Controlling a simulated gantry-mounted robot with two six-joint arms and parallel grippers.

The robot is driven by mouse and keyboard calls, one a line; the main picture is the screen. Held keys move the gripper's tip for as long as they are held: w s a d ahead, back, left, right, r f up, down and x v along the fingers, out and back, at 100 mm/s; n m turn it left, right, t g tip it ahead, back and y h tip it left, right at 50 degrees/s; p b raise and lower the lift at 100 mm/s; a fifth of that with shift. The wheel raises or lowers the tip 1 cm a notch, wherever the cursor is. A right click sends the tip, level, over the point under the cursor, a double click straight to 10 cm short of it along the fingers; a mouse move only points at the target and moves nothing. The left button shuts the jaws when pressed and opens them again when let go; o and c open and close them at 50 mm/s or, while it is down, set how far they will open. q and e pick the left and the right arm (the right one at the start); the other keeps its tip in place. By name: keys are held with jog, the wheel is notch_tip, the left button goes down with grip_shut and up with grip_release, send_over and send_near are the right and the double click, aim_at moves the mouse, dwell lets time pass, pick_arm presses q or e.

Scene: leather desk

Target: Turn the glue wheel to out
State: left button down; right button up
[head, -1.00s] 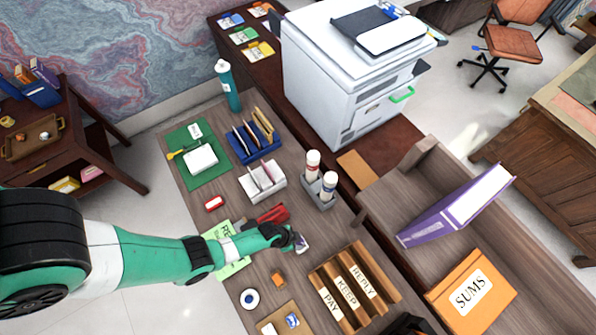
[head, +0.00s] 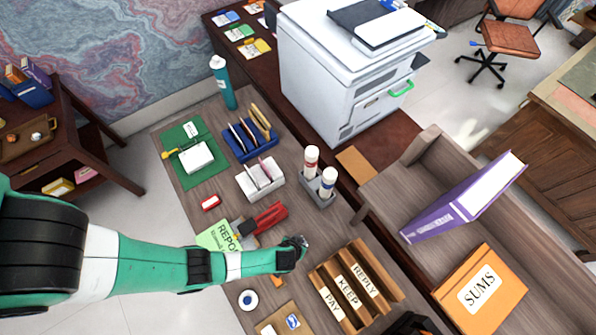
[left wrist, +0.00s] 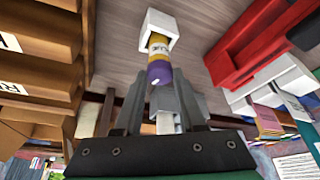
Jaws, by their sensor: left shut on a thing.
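In the left wrist view, a glue stick (left wrist: 159,48) with a yellow label and a purple end (left wrist: 159,73) points toward my left gripper (left wrist: 165,100). A white, square-edged piece (left wrist: 160,27) surrounds its far end. The fingers of my left gripper are shut on the glue stick at its purple end. In the head view, my left gripper (head: 301,244) is over the desk, left of the letter sorter, and the glue stick is hidden by it. I cannot tell how far the wheel is turned. My right gripper is not in view.
A red stapler (head: 266,217) and a green paper (head: 219,235) lie behind and left of the gripper. A wooden sorter (head: 345,287) stands close on its right. A grey holder with two bottles (head: 320,192) stands farther back.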

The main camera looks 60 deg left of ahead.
pick_arm(q)
jog(key=shift+f+n+g, duration=0.1)
jog(key=shift+n+g, duration=0.2)
jog(key=shift+n, duration=0.5)
jog(key=shift+y, duration=0.3)
jog(key=shift+c, duration=2.3)
grip_release()
